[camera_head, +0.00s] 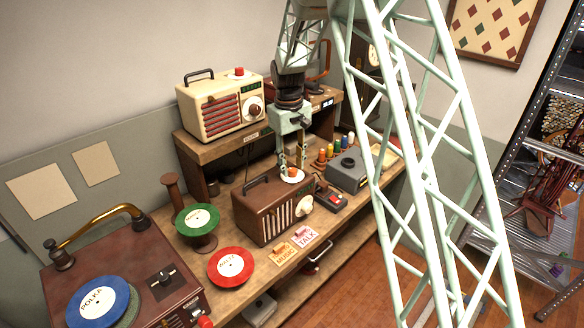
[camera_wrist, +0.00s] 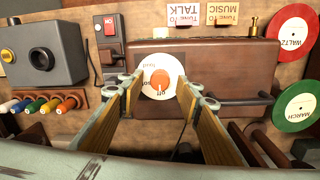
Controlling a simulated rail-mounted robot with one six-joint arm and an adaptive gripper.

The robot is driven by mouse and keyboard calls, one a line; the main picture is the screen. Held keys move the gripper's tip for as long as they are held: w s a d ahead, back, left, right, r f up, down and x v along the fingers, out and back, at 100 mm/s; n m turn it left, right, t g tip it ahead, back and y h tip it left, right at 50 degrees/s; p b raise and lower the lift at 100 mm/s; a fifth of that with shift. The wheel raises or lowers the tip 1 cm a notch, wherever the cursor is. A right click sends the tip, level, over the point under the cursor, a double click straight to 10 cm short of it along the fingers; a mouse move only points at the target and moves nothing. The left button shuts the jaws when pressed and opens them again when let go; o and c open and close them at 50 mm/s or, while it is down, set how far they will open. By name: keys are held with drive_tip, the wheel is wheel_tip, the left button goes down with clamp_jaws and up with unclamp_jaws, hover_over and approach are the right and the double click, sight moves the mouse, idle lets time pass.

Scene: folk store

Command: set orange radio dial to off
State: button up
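A brown radio (camera_head: 264,209) stands on the wooden counter, and its brown top fills the middle of the wrist view (camera_wrist: 215,62). An orange dial knob (camera_wrist: 160,79) sits on a round white plate on this top. "Off" is printed near its lower side and another word near its upper left. I cannot tell clearly which word the knob points to. The dial also shows small in the head view (camera_head: 292,174). My gripper (camera_head: 292,164) points down over the dial. Its fingers stand apart, one on each side of the knob (camera_wrist: 161,88), with no clear contact.
A cream radio (camera_head: 222,107) stands on the raised shelf behind. A grey box (camera_head: 347,170) and a small red-switch device (camera_head: 329,198) are to the right. Green (camera_head: 197,218) and red (camera_head: 231,265) records and two cards (camera_head: 285,254) lie at left and in front.

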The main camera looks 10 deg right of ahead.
sight(291, 171)
wheel_tip(291, 171, up, 11)
drive_tip(key=shift+a, duration=0.2)
idle(0.4)
drive_tip(key=shift+s+f, duration=0.1)
idle(0.3)
drive_tip(key=s+r+m+t+b, duration=0.1)
drive_tip(key=s+r+b, duration=0.1)
drive_tip(key=s+r, duration=0.5)
drive_tip(key=s+r+b, duration=0.2)
drive_tip(key=s+r, duration=0.1)
drive_tip(key=s, duration=0.8)
drive_tip(key=s+r+m+t+b, duration=0.1)
drive_tip(key=s+r, duration=0.4)
drive_tip(key=s, duration=0.4)
drive_tip(key=s+f+m+t+b, duration=0.1)
drive_tip(key=s+f+b, duration=0.1)
drive_tip(key=s, duration=1.3)
drive_tip(key=s+f+m+b, duration=0.1)
drive_tip(key=s+f+b, duration=0.2)
drive_tip(key=s, duration=1.2)
drive_tip(key=shift+d+f+t+y+b, duration=0.3)
drive_tip(key=shift+t, duration=0.1)
drive_tip(key=shift+d, duration=0.15)
